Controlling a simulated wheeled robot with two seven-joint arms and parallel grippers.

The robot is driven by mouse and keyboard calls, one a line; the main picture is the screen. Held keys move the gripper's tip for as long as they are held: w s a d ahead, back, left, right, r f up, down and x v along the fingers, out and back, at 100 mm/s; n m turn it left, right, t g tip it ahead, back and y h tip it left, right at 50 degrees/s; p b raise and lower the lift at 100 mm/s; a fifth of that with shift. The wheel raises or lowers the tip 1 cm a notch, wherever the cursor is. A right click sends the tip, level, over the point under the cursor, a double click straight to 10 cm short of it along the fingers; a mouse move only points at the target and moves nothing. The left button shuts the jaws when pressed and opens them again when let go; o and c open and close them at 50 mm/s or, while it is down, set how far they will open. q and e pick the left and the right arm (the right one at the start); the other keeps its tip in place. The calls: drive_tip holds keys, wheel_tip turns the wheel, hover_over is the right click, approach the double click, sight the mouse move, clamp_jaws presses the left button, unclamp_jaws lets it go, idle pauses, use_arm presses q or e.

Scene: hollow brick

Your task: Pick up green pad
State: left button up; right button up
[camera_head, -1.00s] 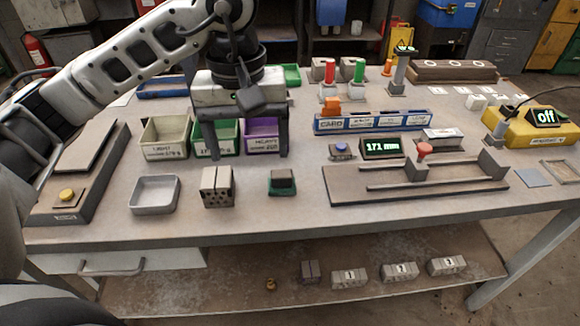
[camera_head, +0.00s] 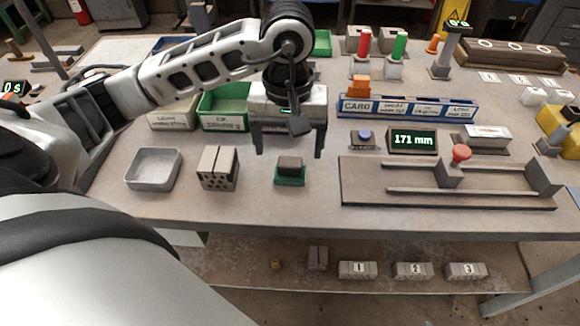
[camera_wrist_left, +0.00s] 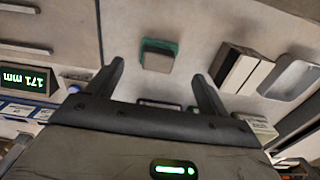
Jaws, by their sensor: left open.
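The green pad (camera_head: 290,181) lies on the table with a small dark grey block on its top. It also shows in the left wrist view (camera_wrist_left: 174,47), just beyond the fingertips and between their lines. My left gripper (camera_head: 289,152) is open and empty, pointing down, with its fingers spread behind and above the pad. In the left wrist view its two fingers (camera_wrist_left: 158,72) stand apart and touch nothing. My right gripper is not in view.
A hollow grey brick (camera_head: 218,168) and a metal tray (camera_head: 153,169) stand left of the pad. A slide rail fixture (camera_head: 445,192) lies to the right. Bins (camera_head: 224,106) stand behind. The table in front of the pad is clear.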

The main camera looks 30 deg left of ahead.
sight(290, 161)
use_arm(q)
drive_tip(key=shift+w+f+p, duration=0.1)
drive_tip(key=shift+f+p, duration=0.45)
drive_tip(key=shift+f, duration=2.15)
drive_tip(key=c, duration=1.1)
